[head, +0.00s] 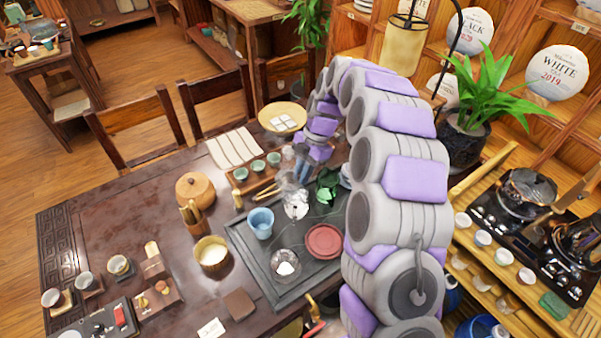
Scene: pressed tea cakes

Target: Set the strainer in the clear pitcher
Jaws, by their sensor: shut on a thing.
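My gripper (300,172) points down over the far part of the dark tea tray (262,268). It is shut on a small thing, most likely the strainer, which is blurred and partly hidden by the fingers. A shiny clear vessel (297,206), probably the clear pitcher, stands on the tray just below the gripper. I cannot tell whether the strainer touches it. Another clear glass dish (286,264) with something white in it sits nearer on the tray.
A blue cup (261,222), a red round plate (324,240) and a dark green piece (327,188) crowd the tray. Several small green cups stand behind it on a wooden holder (238,188). My arm hides the tray's right side.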

